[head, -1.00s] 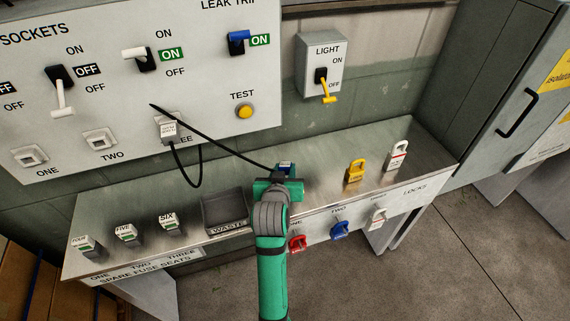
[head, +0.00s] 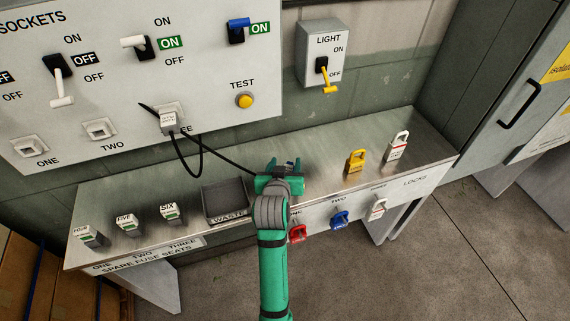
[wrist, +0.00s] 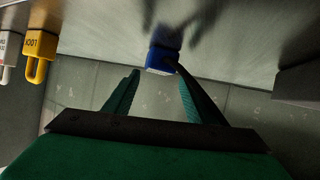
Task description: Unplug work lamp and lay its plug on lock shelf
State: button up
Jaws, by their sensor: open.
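My gripper (head: 279,176) is over the shelf (head: 320,155), right of the waste tray. In the wrist view my gripper (wrist: 159,72) is open. A blue block with a white end (wrist: 164,48), seemingly a plug, is on the shelf just beyond the fingertips and is not clamped. In the head view it is mostly hidden behind my gripper. A black cable (head: 228,158) runs from the panel side toward it; its exact end is hidden.
A yellow padlock (head: 355,162) and a white padlock (head: 398,146) stand on the shelf to the right. The waste tray (head: 226,218) and several spare fuses (head: 127,224) are to the left. Locks hang along the front edge. Bare shelf lies between gripper and yellow padlock.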

jog(key=v, duration=1)
jog(key=shift+s+a+r, duration=0.1)
jog(key=shift+s, duration=0.3)
